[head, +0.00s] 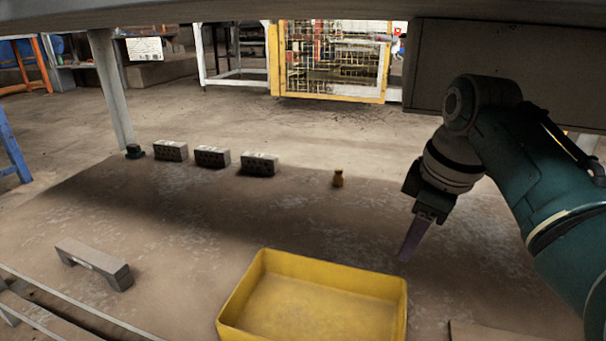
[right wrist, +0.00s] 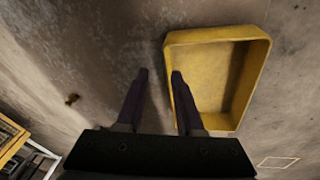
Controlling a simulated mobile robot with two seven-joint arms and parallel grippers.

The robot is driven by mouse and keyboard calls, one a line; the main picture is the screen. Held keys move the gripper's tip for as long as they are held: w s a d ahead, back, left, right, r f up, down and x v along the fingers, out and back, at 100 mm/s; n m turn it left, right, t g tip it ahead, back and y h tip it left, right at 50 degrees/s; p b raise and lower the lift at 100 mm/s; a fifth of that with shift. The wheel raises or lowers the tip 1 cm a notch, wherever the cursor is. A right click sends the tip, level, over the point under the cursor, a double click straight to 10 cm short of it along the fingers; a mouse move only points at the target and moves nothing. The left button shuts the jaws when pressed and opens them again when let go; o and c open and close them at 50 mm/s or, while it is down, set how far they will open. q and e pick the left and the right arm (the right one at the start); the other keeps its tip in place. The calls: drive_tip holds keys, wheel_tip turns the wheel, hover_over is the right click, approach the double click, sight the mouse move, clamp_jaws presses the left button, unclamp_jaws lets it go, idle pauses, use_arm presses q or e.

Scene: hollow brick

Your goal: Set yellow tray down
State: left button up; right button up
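The yellow tray (head: 397,312) is empty and appears to lie flat on the brown floor at the front centre of the head view, its front edge cut off. In the right wrist view the same tray (right wrist: 258,75) is at upper right. My right gripper (head: 406,256) points down just beyond the tray's far right corner in the head view. In the right wrist view my right gripper (right wrist: 160,76) has its fingers apart with bare floor between them. One finger overlaps the tray's near wall in the picture; contact cannot be told. My left gripper is not in view.
Several grey hollow bricks (head: 212,157) stand in a row at the back left, beside a small dark object (head: 134,151). A yellow weight-like piece (head: 338,178) stands alone. A grey bracket-shaped block (head: 94,263) lies at left. The middle floor is clear.

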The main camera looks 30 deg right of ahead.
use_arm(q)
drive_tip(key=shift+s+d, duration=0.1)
use_arm(e)
drive_tip(key=s+a+r+m, duration=0.1)
drive_tip(key=s+a+m, duration=0.2)
drive_tip(key=s+a, duration=1.3)
drive_tip(key=shift+s+a+t+y, duration=0.35)
drive_tip(key=shift+s+t+y, duration=0.05)
drive_tip(key=shift+s, duration=0.2)
